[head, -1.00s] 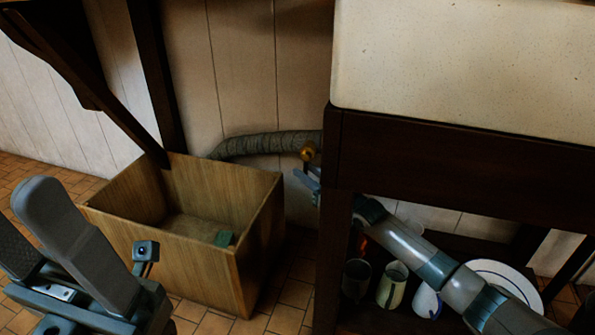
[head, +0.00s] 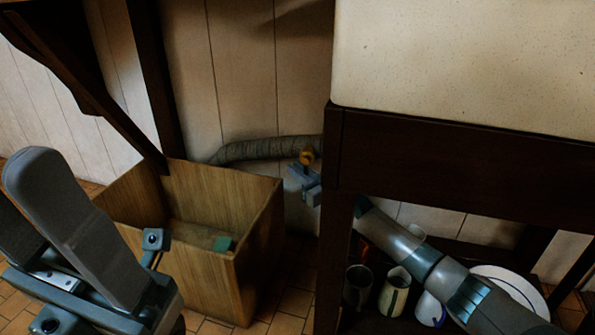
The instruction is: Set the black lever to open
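A brass-coloured fitting (head: 306,157) shows at the right end of a thick grey hose (head: 265,149) on the back wall, beside the dark leg of the sink stand. I cannot make out a black lever; it may be hidden by my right gripper or the leg. My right gripper (head: 304,183) is just below the brass fitting. Its forearm passes behind the leg, and the fingertips are too small to tell open from shut or whether they touch anything. My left gripper (head: 52,235) is large in the left foreground, its fingers apart and empty.
A wooden box (head: 207,262) with a small green item (head: 223,243) inside stands on the tiled floor. The sink's dark frame (head: 450,165) overhangs my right arm. Mugs (head: 394,292) and a plate (head: 512,285) stand on the shelf below.

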